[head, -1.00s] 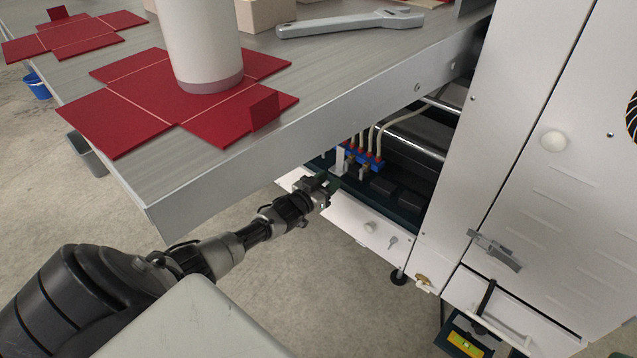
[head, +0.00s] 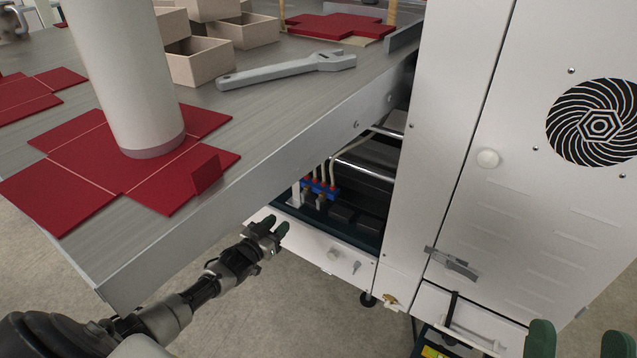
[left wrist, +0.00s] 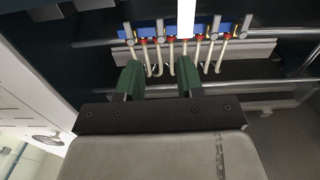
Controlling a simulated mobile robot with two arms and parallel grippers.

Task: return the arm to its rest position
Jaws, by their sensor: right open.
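My left gripper (head: 275,227) is in front of the machine's low opening, below the table edge. Its two green fingers are apart with nothing between them; they also show in the left wrist view (left wrist: 160,82). Beyond them, inside the opening, is a blue valve block (head: 322,188) with pale hoses. It also shows in the left wrist view (left wrist: 155,33). The fingers appear apart from it. My right gripper (head: 577,343) shows only its green fingertips at the bottom right edge. They are wide apart and empty.
The metal table (head: 250,155) overhangs above my left arm, with red box blanks (head: 75,165), a wrench (head: 285,70) and open boxes (head: 195,62) on it. The white cabinet (head: 490,205) stands at the right. Bare floor (head: 260,310) lies below my left gripper.

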